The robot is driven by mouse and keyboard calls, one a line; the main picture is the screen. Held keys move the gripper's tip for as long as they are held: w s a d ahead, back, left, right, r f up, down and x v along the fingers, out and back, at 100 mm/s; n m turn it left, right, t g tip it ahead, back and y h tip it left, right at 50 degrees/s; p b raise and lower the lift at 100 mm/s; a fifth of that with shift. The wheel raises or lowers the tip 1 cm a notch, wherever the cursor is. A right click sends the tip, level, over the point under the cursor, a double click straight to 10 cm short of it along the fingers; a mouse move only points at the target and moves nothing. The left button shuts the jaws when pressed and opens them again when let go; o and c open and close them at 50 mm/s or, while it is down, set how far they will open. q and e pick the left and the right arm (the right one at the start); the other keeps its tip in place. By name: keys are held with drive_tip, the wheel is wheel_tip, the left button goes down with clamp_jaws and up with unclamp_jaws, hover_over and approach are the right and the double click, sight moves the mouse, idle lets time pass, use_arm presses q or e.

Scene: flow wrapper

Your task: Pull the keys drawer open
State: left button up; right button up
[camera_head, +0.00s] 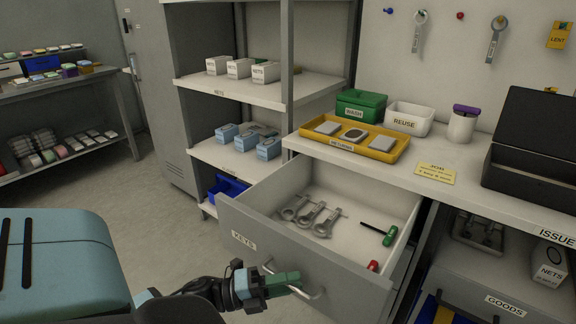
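The keys drawer (244,228) is a grey-fronted drawer labelled KEYS under the counter. It stands pulled well out, with its pale inside showing. Several grey wrench-like keys (312,217), a green-handled tool (388,235) and a red item (373,266) lie in it. My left gripper (285,283) is at the curved metal handle (313,294) on the drawer front. Its greenish fingers appear closed around the handle's bar; the bar's middle is hidden by them. My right gripper is not in view.
The counter above holds a yellow tray (350,152), a green box (361,106), a white REUSE bin (409,118) and a dark open case (533,165). Shelves with small boxes stand behind the drawer. A goods drawer (485,285) is at lower right.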

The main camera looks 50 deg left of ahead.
use_arm(q)
drive_tip(key=v, duration=0.7)
drive_tip(key=shift+s+a, duration=0.2)
drive_tip(key=shift+s, duration=0.15)
drive_tip(key=shift+f, duration=0.1)
idle(0.4)
